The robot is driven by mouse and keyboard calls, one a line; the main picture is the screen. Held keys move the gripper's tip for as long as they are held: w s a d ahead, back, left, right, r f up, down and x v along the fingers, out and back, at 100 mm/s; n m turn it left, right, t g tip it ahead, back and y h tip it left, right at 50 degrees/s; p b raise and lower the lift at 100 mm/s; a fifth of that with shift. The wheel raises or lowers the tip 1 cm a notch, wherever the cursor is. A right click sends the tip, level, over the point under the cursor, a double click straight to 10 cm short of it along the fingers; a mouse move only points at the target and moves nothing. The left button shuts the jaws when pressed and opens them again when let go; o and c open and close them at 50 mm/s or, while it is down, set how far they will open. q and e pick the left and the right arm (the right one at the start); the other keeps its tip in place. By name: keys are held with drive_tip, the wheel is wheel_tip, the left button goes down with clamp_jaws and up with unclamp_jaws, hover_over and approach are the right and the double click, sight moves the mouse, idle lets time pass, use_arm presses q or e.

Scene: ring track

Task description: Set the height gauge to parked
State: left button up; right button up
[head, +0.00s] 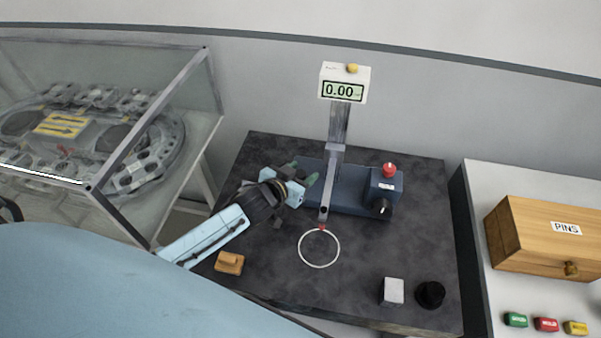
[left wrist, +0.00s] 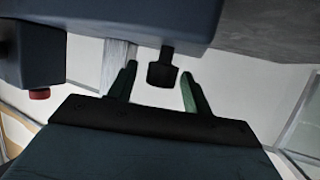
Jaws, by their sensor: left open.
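The height gauge (head: 345,187) stands on a dark stone plate (head: 370,260). It has a dark blue base, an upright column and a display (head: 343,91) reading 0.00, with a yellow button on top. A block at the base's right end carries a red button (head: 389,170) and a black knob (head: 381,207). My left gripper (head: 303,174) is open at the base's left end. In the left wrist view, which looks upside down, a dark stubby knob (left wrist: 161,72) on the gauge lies between its open fingers, apparently untouched. The gripper hides this knob in the head view.
A white ring (head: 319,248) is marked on the plate below the probe. A wooden block (head: 229,263), a grey cube (head: 392,291) and a black round piece (head: 431,294) lie near the front. A glass case (head: 150,130) stands left; a PINS box (head: 545,240) stands right.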

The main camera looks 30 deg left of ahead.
sight(356, 192)
use_arm(q)
clamp_jaws()
drive_tip(key=shift+d, duration=0.15)
drive_tip(key=w+d, duration=0.1)
drive_tip(key=d, duration=0.3)
drive_tip(key=w+d+b, duration=0.1)
drive_tip(key=d, duration=0.3)
drive_tip(key=w+d+b, duration=0.1)
drive_tip(key=d, duration=0.4)
drive_tip(key=shift+w, duration=0.15)
drive_tip(key=shift+d+b, duration=0.3)
drive_tip(key=shift+d, duration=0.15)
use_arm(e)
drive_tip(key=shift+s+f, duration=0.25)
drive_tip(key=shift+f, duration=1)
use_arm(q)
drive_tip(key=shift+r, duration=0.1)
unclamp_jaws()
drive_tip(key=shift+w+d, duration=0.15)
